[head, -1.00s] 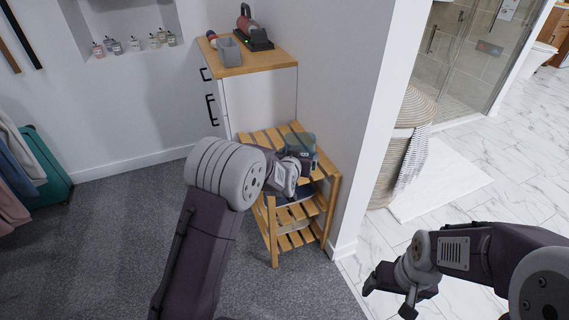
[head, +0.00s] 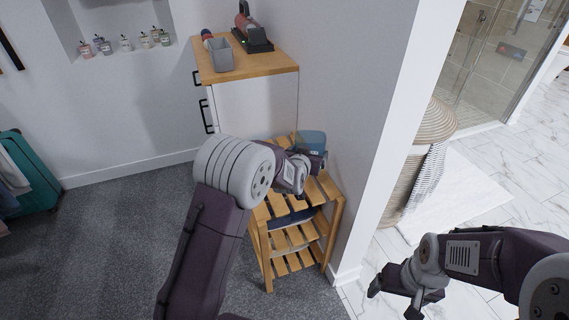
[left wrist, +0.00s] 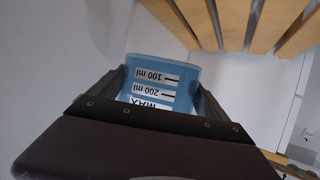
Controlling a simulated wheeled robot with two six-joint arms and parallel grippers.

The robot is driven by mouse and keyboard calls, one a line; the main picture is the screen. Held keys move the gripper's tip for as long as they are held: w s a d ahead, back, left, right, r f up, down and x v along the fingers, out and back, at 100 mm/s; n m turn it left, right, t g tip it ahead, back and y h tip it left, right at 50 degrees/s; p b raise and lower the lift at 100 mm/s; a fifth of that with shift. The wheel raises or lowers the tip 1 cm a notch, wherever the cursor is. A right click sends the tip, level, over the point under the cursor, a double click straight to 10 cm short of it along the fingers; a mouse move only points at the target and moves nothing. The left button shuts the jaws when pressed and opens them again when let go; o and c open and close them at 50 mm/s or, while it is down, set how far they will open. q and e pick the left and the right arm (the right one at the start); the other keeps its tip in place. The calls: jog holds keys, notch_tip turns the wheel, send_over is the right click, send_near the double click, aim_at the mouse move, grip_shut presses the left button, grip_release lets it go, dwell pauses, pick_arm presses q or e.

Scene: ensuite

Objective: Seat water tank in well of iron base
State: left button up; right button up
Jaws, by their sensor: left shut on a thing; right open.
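The water tank (head: 312,139) is a blue translucent box with ml and MAX markings. My left gripper (head: 314,160) is shut on it, above the wooden slatted rack. In the left wrist view the tank (left wrist: 160,80) sits between the two fingers, with its markings upside down. The iron base (head: 257,44) is dark and stands on the cabinet top, with a red iron (head: 246,24) on it. Its well cannot be made out. The held tank is apart from the base, lower and to its right. My right gripper (head: 396,297) is open and empty at the lower right.
The cabinet (head: 265,66) has a wooden top, which also holds a grey bin (head: 220,55) and a small red and blue item. The slatted rack (head: 322,188) stands in front of it. A wall edge (head: 385,130) lies just right of the rack.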

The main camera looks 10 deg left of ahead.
pick_arm(q)
jog(key=w+a+f+b, duration=0.1)
jog(key=a+f, duration=0.1)
jog(key=a, duration=0.1)
jog(key=w+a+f+b, duration=0.1)
jog(key=w+a+f, duration=0.1)
jog(key=a, duration=0.1)
jog(key=w+a+f+b, duration=0.1)
jog(key=a+f+b, duration=0.1)
jog(key=a, duration=0.2)
jog(key=shift+w+f, duration=0.2)
jog(key=shift+f, duration=0.1)
jog(key=shift+w+a+f, duration=0.1)
jog(key=shift+w+a, duration=0.05)
jog(key=shift+a, duration=0.15)
notch_tip(320, 180, down, 4)
jog(key=b, duration=0.2)
jog(key=shift+f+b, duration=0.15)
jog(key=shift+b, duration=0.25)
jog(key=shift+r, duration=0.2)
jog(key=shift+f, duration=0.1)
